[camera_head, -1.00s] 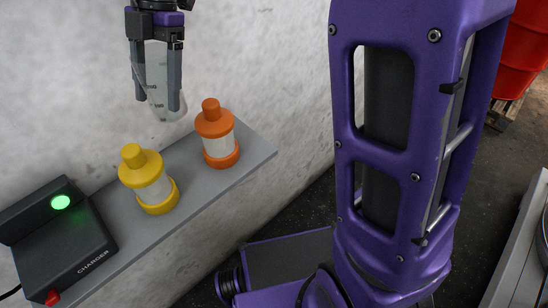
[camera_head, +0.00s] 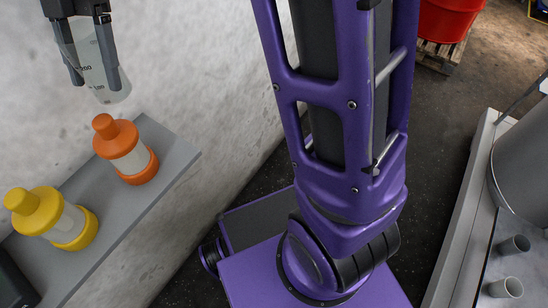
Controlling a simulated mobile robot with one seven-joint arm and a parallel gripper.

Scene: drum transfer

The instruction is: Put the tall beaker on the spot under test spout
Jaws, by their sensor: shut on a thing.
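The tall beaker (camera_head: 107,84) is clear with dark graduation marks and hangs tilted in my gripper (camera_head: 95,82) at the upper left. The gripper's two dark fingers are shut on it, one on each side. The beaker is in the air in front of the pale wall, above the grey shelf and apart from it. The upper part of the beaker is partly hidden by the gripper. I cannot make out the test spout or the spot under it.
The grey shelf (camera_head: 160,160) carries an orange-capped bottle (camera_head: 127,152) and a yellow-capped bottle (camera_head: 52,217). At the right a pale bench (camera_head: 462,215) holds a large grey drum (camera_head: 525,165) and small grey cups (camera_head: 507,288). A red drum (camera_head: 452,18) stands on a pallet behind.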

